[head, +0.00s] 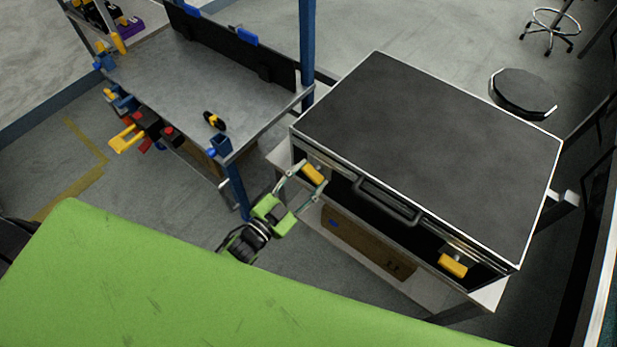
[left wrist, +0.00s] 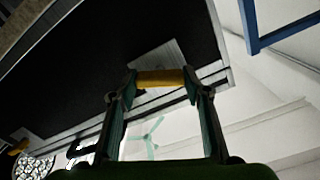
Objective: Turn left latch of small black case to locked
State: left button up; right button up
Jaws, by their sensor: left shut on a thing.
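The small black case (head: 430,135) lies closed on a white-topped stand, with silver edges and a black handle (head: 388,201) on its front. Its left latch (head: 313,174) is a yellow tab on a metal plate, tilted in the head view. My left gripper (head: 309,183) is at this latch, one finger on each side. In the left wrist view the fingers are shut on the yellow latch (left wrist: 160,78), which lies across between them. The right latch (head: 453,266) is a yellow tab near the case's right front corner. My right gripper is not in view.
A grey workbench (head: 195,75) with blue posts and clamps stands at the left, close to the case. Grey floor is open between.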

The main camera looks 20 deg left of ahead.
pick_arm(q)
jog(key=m+b, duration=0.3)
jog(key=m, duration=1)
jog(key=shift+f, duration=0.1)
dwell(0.6)
jog(key=o, duration=1.1)
